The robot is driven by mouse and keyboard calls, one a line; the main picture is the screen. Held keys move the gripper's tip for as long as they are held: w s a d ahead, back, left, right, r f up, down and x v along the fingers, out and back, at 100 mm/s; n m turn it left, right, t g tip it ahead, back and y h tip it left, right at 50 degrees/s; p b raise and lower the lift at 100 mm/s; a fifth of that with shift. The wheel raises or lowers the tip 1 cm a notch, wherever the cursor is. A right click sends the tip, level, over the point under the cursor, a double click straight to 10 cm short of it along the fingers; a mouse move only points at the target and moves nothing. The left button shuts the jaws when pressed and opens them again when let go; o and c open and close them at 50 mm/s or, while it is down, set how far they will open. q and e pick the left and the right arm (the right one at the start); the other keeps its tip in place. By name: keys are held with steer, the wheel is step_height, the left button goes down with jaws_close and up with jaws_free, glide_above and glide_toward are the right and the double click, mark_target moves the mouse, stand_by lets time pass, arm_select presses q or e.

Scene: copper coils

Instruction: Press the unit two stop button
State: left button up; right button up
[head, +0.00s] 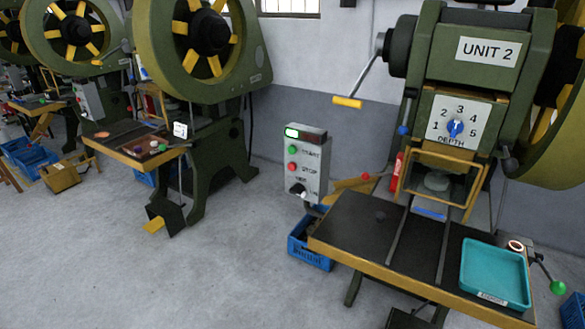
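The press labelled UNIT 2 (487,50) stands at the right in the head view. Its grey control box (308,170) is on the left side of the press, with a lit green display on top. The stop button (292,167) is the red one on the box, beside the word STOP. A green button (292,149) is above it, and a dark knob (298,189) is below it. Neither of my grippers is in view, and nothing covers the box's face.
The press table (360,222) holds a teal tray (497,270) and a copper coil (516,246). A lever with a green ball (558,287) is at its right. A blue crate (310,252) is on the floor under the box. Another press (207,100) stands left; floor between is clear.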

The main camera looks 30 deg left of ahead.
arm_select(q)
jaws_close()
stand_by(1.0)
